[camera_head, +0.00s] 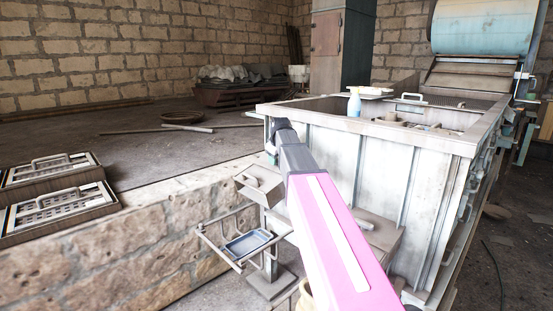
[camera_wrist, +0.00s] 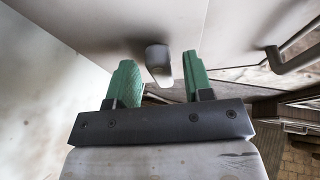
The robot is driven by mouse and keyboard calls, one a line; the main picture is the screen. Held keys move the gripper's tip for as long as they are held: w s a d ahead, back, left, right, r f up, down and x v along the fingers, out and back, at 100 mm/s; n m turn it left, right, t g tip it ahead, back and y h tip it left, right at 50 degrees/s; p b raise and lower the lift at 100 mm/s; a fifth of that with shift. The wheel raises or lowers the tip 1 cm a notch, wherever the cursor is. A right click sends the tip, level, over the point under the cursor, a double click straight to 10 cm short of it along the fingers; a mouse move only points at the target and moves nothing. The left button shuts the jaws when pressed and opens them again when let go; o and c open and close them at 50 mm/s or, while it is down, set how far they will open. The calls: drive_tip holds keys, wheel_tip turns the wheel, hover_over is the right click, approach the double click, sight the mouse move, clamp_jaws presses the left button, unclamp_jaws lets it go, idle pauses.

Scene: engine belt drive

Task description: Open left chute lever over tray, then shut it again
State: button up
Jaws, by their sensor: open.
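In the wrist view my gripper (camera_wrist: 160,68) is open, its two green fingers spread apart. A rounded grey lever end (camera_wrist: 158,64) shows between the fingers, with a gap on either side. I cannot tell how deep it sits between them. In the head view my pink arm reaches to the left corner of the pale metal tank, and the arm hides the fingers and the lever. A small grey chute box (camera_head: 258,188) is just below the arm's end. Under it a blue tray (camera_head: 248,243) sits in a metal bracket (camera_head: 213,240). The tray looks empty.
In the wrist view a bent handle (camera_wrist: 293,58) is at the right.

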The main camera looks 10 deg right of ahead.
clamp_jaws()
